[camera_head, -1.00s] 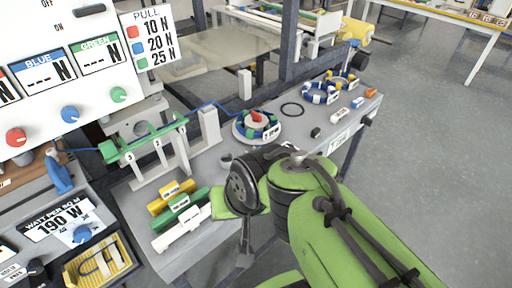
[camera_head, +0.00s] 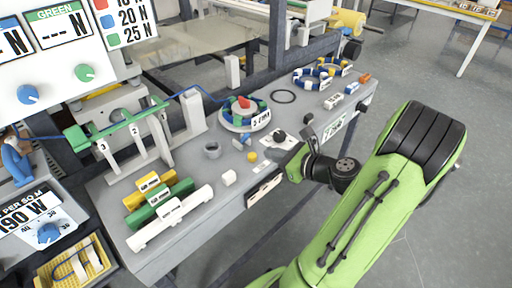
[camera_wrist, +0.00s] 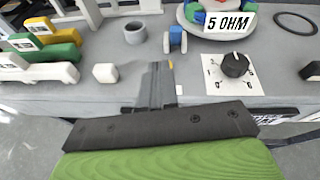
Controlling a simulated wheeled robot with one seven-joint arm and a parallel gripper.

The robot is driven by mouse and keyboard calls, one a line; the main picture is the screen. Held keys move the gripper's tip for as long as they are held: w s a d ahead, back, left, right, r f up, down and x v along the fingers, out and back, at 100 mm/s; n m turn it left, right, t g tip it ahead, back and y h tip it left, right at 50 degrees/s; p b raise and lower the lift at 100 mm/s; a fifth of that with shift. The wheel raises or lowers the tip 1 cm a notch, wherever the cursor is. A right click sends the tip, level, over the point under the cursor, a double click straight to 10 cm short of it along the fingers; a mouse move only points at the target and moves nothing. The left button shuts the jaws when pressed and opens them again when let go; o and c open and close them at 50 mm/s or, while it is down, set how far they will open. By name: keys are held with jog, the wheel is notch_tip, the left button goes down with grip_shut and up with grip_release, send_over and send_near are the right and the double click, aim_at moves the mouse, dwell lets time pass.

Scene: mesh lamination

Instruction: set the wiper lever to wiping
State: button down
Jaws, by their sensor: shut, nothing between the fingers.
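No part is labelled as the wiper lever. A round black knob on a white marked plate (camera_wrist: 235,66) stands near the table's front edge in the wrist view; it also shows in the head view (camera_head: 279,136). I cannot tell which setting it points to. My gripper (camera_wrist: 158,66) is shut and empty, its dark fingers pointing over the table edge, left of the knob and apart from it. In the head view my gripper's green hand (camera_head: 293,160) is just in front of the knob; its fingertips are hard to make out.
A small blue-and-white part (camera_wrist: 175,40) stands beyond my fingers. A grey ring (camera_wrist: 135,32) and white cube (camera_wrist: 105,72) lie to the left. A round coil labelled 5 OHM (camera_wrist: 222,18) is behind the knob, and a black block (camera_wrist: 311,71) is to its right.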

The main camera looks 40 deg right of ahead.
aim_at(248, 137)
jog(key=shift+s+d+m+t+h, duration=0.2)
jog(key=shift+s+d+m+h, duration=0.1)
jog(key=shift+d+m, duration=0.25)
jog(key=shift+s+d+m+t+h, duration=0.2)
jog(key=shift+s+d+m+h, duration=0.1)
jog(key=shift+d+m, duration=0.25)
jog(key=b+x, duration=0.2)
jog(key=x, duration=0.8)
jog(key=shift+a+b, duration=0.2)
jog(key=shift+b, duration=0.1)
jog(key=shift+r+p, duration=0.15)
jog(key=shift+p, duration=0.3)
jog(key=shift+w+r+p, duration=0.1)
jog(key=shift+r+p, duration=0.05)
jog(key=shift+p, duration=0.3)
jog(key=shift+g+p, duration=0.3)
jog(key=shift+p, duration=0.1)
